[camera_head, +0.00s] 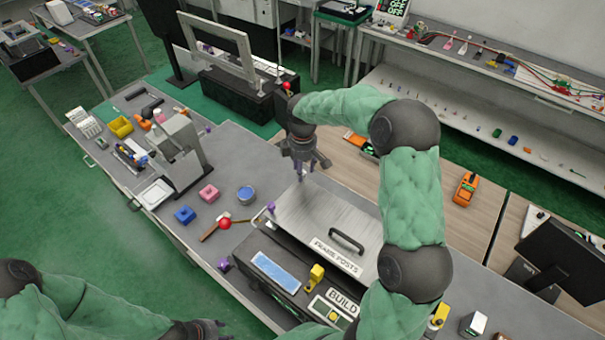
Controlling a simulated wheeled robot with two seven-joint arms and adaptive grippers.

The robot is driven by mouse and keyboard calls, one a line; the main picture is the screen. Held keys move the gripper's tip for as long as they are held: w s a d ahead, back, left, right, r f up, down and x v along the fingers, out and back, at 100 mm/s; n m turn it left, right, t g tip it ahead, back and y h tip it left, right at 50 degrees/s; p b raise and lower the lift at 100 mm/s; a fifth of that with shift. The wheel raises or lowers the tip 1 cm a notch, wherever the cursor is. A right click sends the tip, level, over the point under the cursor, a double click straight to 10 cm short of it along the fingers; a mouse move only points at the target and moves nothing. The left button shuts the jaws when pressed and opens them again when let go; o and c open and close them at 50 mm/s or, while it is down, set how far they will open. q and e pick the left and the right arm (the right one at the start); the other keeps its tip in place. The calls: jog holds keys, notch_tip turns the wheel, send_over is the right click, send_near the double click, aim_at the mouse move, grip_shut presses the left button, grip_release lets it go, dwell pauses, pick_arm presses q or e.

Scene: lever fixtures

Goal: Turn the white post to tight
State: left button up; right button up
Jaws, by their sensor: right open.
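I cannot pick out a white post with certainty. A panel marked "FRAME POSTS" (310,215) with a dark handle lies on the bench. My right gripper (304,172) is open, pointing down above the back edge of this panel, with nothing seen between its fingers. My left gripper (212,330) is low at the bottom edge, partly cut off, and its fingers are too unclear to read.
A grey frame (218,40) stands on a black base behind the bench. A yellow part (316,277) stands in front.

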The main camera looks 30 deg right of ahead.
notch_tip(320, 180, down, 2)
jog(key=shift+s+a, duration=0.1)
jog(key=shift+s, duration=0.05)
jog(key=shift+f, duration=0.6)
grip_shut()
